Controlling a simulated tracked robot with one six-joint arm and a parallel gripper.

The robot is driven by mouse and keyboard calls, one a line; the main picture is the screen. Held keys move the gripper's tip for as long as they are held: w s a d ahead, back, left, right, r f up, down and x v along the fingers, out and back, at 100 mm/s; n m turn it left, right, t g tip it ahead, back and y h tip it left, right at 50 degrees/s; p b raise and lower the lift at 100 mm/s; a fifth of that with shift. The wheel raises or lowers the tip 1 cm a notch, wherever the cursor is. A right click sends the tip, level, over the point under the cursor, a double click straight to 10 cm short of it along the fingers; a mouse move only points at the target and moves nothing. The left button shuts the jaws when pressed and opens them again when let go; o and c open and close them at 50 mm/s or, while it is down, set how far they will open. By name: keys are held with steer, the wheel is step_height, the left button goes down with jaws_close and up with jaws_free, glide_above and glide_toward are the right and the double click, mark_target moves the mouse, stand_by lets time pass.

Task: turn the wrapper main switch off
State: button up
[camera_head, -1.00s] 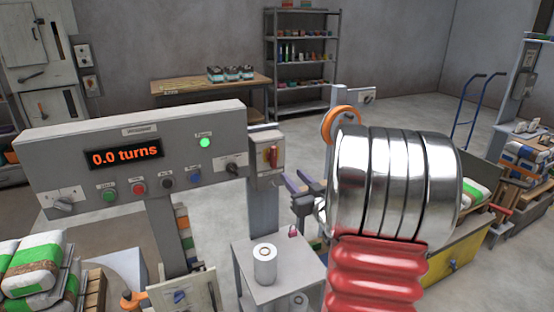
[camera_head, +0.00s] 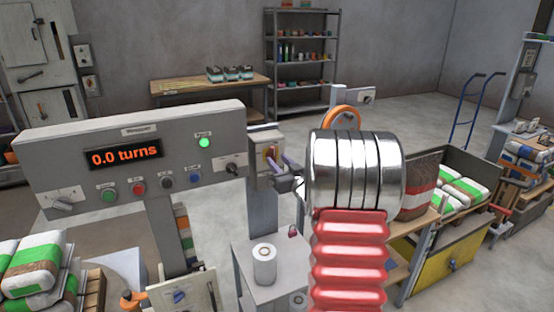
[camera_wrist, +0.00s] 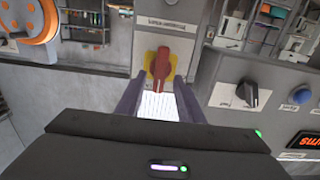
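The wrapper main switch is a red rotary handle (camera_wrist: 160,68) on a yellow plate, fixed to a grey box. The handle stands nearly upright in the wrist view. In the head view the switch box (camera_head: 262,138) is at the right of the wrapper panel, and my gripper partly covers the switch. My gripper (camera_wrist: 158,84) is open, with its two dark fingers on either side of the lower part of the red handle in the wrist view. A gap shows on both sides, and I see no contact. My gripper also shows in the head view (camera_head: 279,168).
The wrapper panel (camera_head: 65,150) has buttons, knobs, a lit green lamp (camera_head: 204,143) and a display reading "0.0 turns" (camera_head: 126,155). A black knob (camera_wrist: 248,94) is close right of the switch in the wrist view. A small table (camera_head: 245,262) with a white roll stands below.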

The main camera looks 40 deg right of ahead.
mark_target(273, 157)
steer(key=shift+x, duration=1.3)
steer(key=c, duration=0.6)
steer(key=shift+s+d, duration=0.1)
steer(key=shift+d, duration=0.2)
steer(key=shift+c, duration=0.5)
steer(key=shift+a, duration=0.15)
